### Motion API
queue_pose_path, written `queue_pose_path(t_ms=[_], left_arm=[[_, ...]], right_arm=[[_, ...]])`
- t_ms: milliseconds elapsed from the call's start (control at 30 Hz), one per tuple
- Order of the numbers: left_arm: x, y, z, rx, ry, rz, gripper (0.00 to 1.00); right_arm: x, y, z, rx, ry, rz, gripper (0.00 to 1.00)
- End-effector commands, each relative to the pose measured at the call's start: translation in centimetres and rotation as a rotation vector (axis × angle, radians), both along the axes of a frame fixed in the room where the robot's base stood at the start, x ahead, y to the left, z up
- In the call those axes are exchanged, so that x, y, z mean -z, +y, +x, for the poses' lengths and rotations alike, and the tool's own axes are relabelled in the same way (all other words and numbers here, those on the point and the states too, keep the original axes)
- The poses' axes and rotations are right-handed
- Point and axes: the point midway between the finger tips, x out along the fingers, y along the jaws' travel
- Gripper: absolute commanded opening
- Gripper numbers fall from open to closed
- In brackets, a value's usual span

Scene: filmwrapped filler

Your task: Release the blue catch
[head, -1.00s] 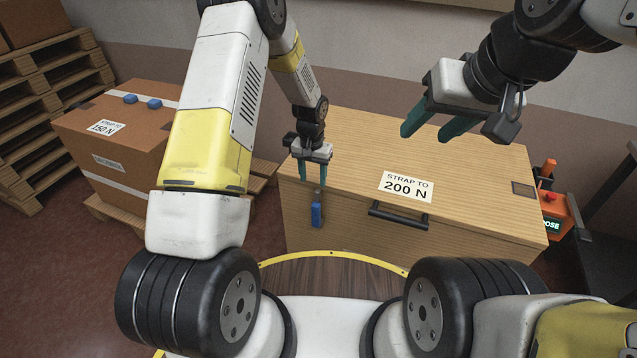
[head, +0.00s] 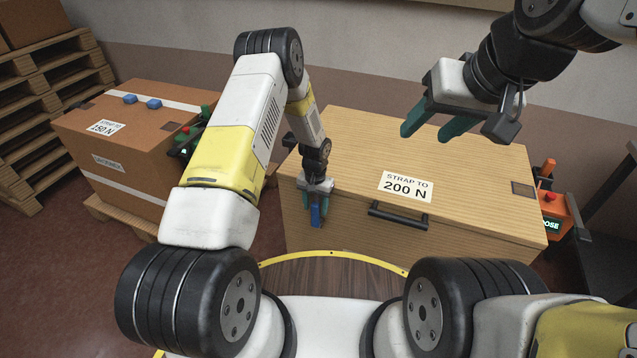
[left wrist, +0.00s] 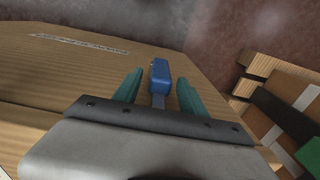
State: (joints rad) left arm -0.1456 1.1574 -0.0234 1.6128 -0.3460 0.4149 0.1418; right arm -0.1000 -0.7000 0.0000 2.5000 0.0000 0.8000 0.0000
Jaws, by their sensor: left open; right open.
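The blue catch (head: 316,215) is on the front face of the wooden chest (head: 460,165), near its left end. My left gripper (head: 315,205) is open, with its teal fingers lowered to either side of the catch. In the left wrist view the blue catch (left wrist: 160,76) stands between the two open fingertips (left wrist: 158,84), with a gap visible on both sides. Part of the catch is hidden by the fingers in the head view. My right gripper (head: 440,122) is open and empty, raised above the back of the chest.
The chest has a black handle (head: 398,216) and a "STRAP TO 200 N" label (head: 405,187). A cardboard box (head: 120,145) on a pallet stands at left. An orange device (head: 556,212) stands right of the chest. Pallets (head: 50,80) are stacked at far left.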

Motion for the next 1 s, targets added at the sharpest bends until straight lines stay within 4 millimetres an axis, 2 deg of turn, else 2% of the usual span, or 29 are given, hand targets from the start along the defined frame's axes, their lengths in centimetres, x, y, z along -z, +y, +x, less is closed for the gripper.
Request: queue_pose_path(t_ms=[100, 133, 367, 1000], left_arm=[[-0.02, 0.01, 0.00, 0.000, 0.000, 0.000, 0.49], [-0.03, 0.01, 0.00, 0.000, 0.000, 0.000, 0.45], [-0.04, 0.00, -0.01, 0.000, 0.000, 0.000, 0.00], [-0.07, 0.01, -0.02, 0.000, 0.001, 0.000, 0.00]], right_arm=[[0.00, 0.00, 0.00, 0.000, 0.000, 0.000, 0.49], [0.00, 0.00, 0.00, 0.000, 0.000, 0.000, 0.49], [0.00, 0.00, 0.00, 0.000, 0.000, 0.000, 0.49], [0.00, 0.00, 0.00, 0.000, 0.000, 0.000, 0.49]])
